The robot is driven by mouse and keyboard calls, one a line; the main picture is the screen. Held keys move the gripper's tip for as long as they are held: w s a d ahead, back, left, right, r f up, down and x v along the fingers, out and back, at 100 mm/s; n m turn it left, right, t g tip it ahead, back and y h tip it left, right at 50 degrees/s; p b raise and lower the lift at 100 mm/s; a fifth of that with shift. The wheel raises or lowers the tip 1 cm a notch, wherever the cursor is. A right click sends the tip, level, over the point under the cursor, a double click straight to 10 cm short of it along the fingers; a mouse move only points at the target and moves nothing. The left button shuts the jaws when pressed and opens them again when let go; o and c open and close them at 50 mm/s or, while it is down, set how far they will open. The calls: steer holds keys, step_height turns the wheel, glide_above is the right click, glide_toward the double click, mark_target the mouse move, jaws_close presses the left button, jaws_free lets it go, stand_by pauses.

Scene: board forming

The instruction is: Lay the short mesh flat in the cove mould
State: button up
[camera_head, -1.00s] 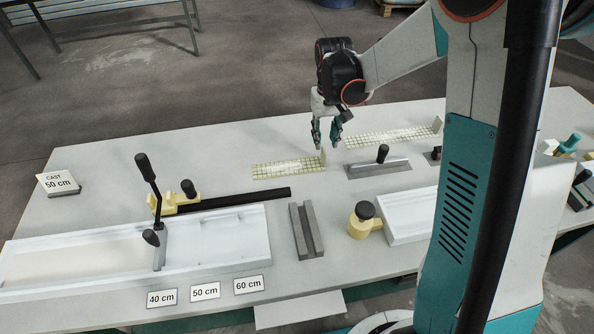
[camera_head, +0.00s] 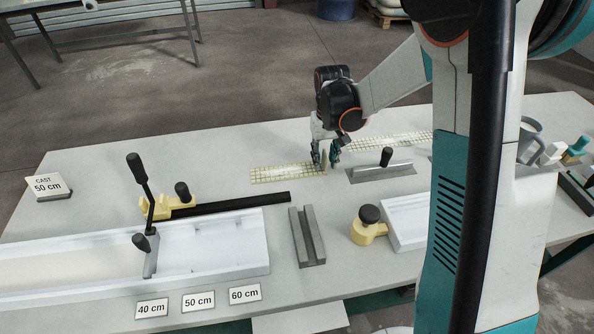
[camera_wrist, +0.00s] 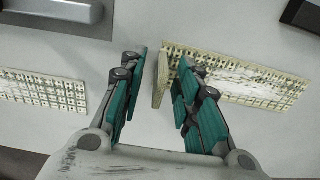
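The shorter mesh (camera_head: 282,173), a pale yellow grid strip, lies flat on the table; it also shows in the wrist view (camera_wrist: 245,80). An upright pale tab (camera_wrist: 160,80) stands at its end near my gripper. My gripper (camera_head: 325,166) is low over that end, pointing down. In the wrist view my gripper (camera_wrist: 158,88) is open, with the tab between its fingers and a gap visible on the left side. A long white mould (camera_head: 215,268) lies at front left, with a black-handled grey divider (camera_head: 151,262) standing across it.
A longer mesh (camera_head: 385,143) lies at the back right. A grey float (camera_head: 380,172), grey grooved block (camera_head: 307,238), yellow knobbed tool (camera_head: 368,228) and black bar with yellow end (camera_head: 240,204) lie around. Another white mould (camera_head: 405,222) is partly hidden by my arm.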

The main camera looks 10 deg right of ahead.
jaws_close()
steer(key=shift+r+p, duration=2.6)
steer(key=shift+r, duration=1.4)
steer(key=shift+r, duration=0.1)
